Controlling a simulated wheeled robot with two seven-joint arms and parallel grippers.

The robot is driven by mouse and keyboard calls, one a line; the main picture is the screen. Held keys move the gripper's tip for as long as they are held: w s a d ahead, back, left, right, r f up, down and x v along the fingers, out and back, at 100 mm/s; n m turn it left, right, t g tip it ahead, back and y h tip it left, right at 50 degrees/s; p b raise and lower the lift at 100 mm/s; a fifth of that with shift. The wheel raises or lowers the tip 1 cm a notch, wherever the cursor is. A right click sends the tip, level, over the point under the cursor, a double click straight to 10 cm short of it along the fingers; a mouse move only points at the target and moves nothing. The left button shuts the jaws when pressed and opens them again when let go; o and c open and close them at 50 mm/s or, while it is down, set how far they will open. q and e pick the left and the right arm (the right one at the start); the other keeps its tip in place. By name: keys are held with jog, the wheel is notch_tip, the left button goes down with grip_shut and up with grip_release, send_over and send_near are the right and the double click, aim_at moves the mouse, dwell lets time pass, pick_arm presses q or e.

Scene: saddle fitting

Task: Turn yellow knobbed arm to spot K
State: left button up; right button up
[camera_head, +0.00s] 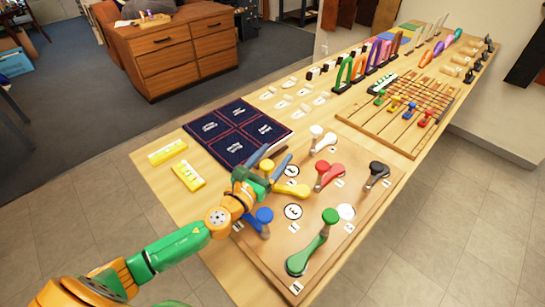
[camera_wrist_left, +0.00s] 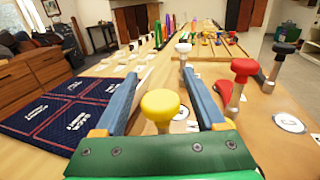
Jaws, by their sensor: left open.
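The yellow knobbed arm (camera_head: 292,189) lies on the wooden board (camera_head: 262,248), partly covered by my left gripper (camera_head: 269,160) in the head view. In the left wrist view its round yellow knob (camera_wrist_left: 160,104) stands between the two blue fingers of my left gripper (camera_wrist_left: 163,78). The fingers are open, with a gap on both sides of the knob. Two ringed spots, one (camera_head: 293,211) below the yellow arm and one (camera_head: 292,171) above it, carry marks too small to read. My right gripper is not in view.
Other knobbed arms stand close by: blue (camera_head: 264,216), green (camera_head: 310,250), red (camera_head: 328,172), black (camera_head: 376,172) and white (camera_head: 316,132). A dark blue quilted mat (camera_head: 238,130) and yellow blocks (camera_head: 188,175) lie left of the board. Racks and small items fill the far table.

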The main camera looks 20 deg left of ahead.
aim_at(263, 169)
pick_arm(q)
jog(key=s, duration=0.2)
jog(key=s+b, duration=0.1)
jog(key=s, duration=0.1)
jog(key=s+a, duration=0.1)
jog(key=s, duration=0.1)
jog(key=shift+f, duration=0.15)
jog(key=shift+s, duration=0.5)
